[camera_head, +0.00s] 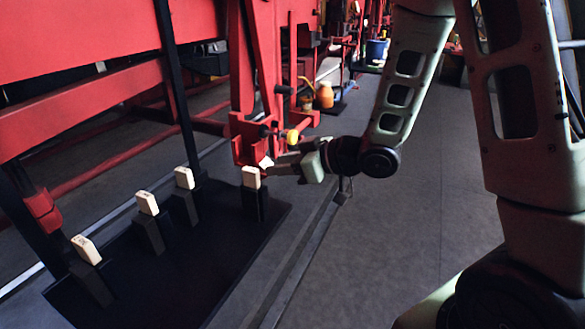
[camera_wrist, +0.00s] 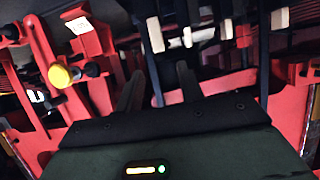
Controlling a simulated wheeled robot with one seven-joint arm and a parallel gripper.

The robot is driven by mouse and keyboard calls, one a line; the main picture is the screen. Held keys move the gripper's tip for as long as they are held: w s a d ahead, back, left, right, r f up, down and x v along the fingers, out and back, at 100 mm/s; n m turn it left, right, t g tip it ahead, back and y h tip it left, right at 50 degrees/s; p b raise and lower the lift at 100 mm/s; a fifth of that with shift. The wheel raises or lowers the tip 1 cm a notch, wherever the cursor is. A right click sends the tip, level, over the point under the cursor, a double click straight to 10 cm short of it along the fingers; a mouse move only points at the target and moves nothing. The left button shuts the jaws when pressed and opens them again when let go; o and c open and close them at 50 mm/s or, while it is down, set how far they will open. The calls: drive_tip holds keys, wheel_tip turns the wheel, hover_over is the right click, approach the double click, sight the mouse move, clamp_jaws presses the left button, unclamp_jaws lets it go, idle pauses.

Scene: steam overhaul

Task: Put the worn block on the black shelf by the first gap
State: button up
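Several pale blocks stand on black posts over a dark base plate (camera_head: 180,285): the near-left block (camera_head: 86,249), two blocks behind it (camera_head: 147,203) (camera_head: 184,178), and the right block (camera_head: 250,177). Pale blocks also show at the top of the wrist view (camera_wrist: 155,35) (camera_wrist: 280,18). A small white piece (camera_head: 266,162) sits at the red bracket (camera_head: 245,140); it also shows in the wrist view (camera_wrist: 79,25). I cannot tell which piece is worn, nor pick out the shelf surely. My gripper (camera_head: 277,166) is beside the bracket; its fingers (camera_wrist: 160,88) are apart with nothing between them.
A yellow knob (camera_head: 292,137) sticks out from the red frame close above my gripper. A black upright bar (camera_head: 176,85) rises behind the posts. An orange pot (camera_head: 325,95) stands farther back. The grey floor (camera_head: 400,240) at right is clear.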

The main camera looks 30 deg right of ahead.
drive_tip(key=b+v, duration=0.2)
drive_tip(key=b, duration=0.6)
drive_tip(key=shift+s+d, duration=0.15)
drive_tip(key=shift+s, duration=0.05)
drive_tip(key=s+a+f+m+g+h, duration=0.1)
drive_tip(key=s+a+f+g+h, duration=0.2)
drive_tip(key=s+a+f+h, duration=0.25)
drive_tip(key=s+a+f+g+h, duration=0.1)
drive_tip(key=s+a+f+g, duration=0.1)
drive_tip(key=s, duration=0.7)
drive_tip(key=s+a+f+n+g+h, duration=0.1)
drive_tip(key=s+a+g, duration=0.4)
drive_tip(key=s, duration=0.5)
drive_tip(key=shift+a+f+g, duration=0.2)
drive_tip(key=shift+f+g, duration=0.3)
drive_tip(key=shift+f, duration=0.3)
